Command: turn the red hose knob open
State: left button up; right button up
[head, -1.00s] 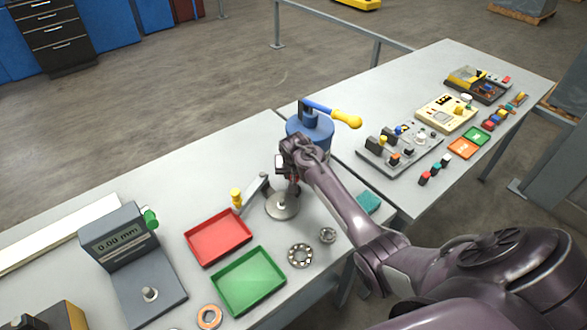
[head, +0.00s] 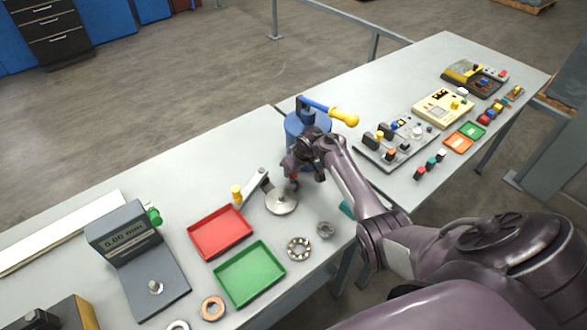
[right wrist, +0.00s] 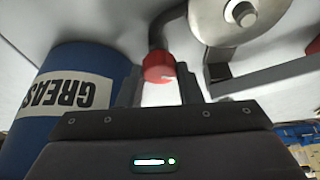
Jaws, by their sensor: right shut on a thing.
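The red hose knob (right wrist: 158,67) sits at the end of a dark curved hose or pipe in the right wrist view. My right gripper (right wrist: 160,88) has one finger on each side of it and is shut on it. In the head view the right gripper (head: 292,174) is beside the blue grease drum, just above the round metal disc (head: 281,202). Only a small bit of the red knob (head: 295,177) shows there, the rest being hidden by the gripper. My left gripper is not in view.
The blue grease drum (right wrist: 65,110) stands close beside the gripper, with a yellow-ended lever (head: 343,117) on top. A yellow-knobbed crank (head: 237,194) reaches left from the disc. Red (head: 219,232) and green (head: 248,273) trays and a ring bearing (head: 299,248) lie in front.

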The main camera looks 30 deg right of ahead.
dwell(0.4)
jog(key=o, duration=1)
jog(key=v, duration=0.7)
jog(key=shift+s+r, duration=0.1)
jog(key=shift+r, duration=0.3)
jog(key=shift+d, duration=0.15)
